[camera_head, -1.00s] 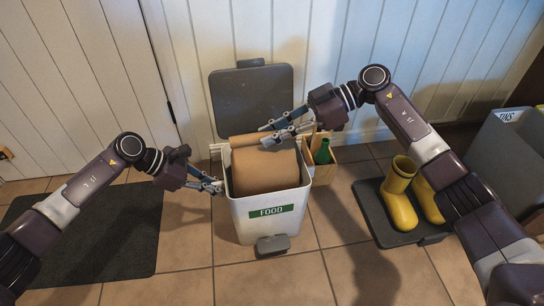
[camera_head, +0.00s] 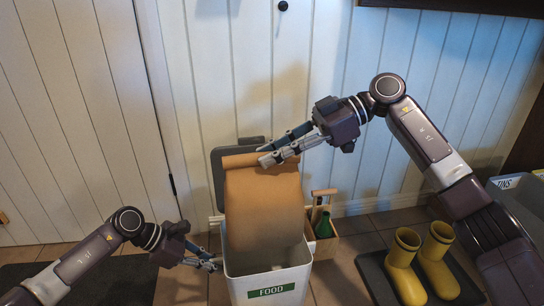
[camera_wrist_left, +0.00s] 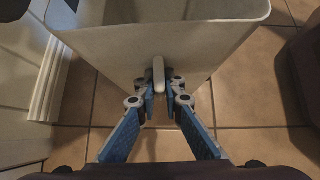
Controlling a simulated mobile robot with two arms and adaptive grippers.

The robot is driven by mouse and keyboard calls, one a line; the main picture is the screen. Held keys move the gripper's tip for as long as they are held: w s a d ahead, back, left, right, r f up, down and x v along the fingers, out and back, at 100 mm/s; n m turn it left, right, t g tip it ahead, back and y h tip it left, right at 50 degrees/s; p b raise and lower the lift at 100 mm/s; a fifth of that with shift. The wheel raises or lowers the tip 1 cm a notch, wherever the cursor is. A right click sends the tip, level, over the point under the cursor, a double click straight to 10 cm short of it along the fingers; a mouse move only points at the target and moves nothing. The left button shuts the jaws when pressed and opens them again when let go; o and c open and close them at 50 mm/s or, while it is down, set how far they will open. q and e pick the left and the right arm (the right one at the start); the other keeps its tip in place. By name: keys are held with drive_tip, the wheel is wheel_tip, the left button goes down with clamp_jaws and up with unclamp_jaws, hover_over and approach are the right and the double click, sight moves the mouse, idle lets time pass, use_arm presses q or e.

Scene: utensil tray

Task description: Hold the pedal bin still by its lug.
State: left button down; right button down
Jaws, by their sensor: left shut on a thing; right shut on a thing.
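The white pedal bin (camera_head: 237,287) with a green FOOD label stands at the bottom centre of the head view. Its grey lid (camera_head: 218,178) is open behind it. My left gripper (camera_head: 216,265) is at the bin's left side. In the left wrist view, the fingers of that gripper (camera_wrist_left: 159,92) are shut on the pale upright lug (camera_wrist_left: 158,74) on the bin wall (camera_wrist_left: 105,62). My right gripper (camera_head: 268,160) is shut on the rolled top of a brown paper bag (camera_head: 264,205). The bag stands well above the rim, its lower end inside the bin.
A wooden caddy with a green bottle (camera_head: 323,226) stands right of the bin. Yellow boots (camera_head: 404,268) stand on a dark tray further right. A grey TINS bin (camera_head: 522,200) is at the right edge. A panelled wall (camera_head: 330,100) is close behind.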

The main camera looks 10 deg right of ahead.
use_arm(q)
drive_tip(key=c, duration=2)
unclamp_jaws()
drive_tip(key=shift+o, duration=0.2)
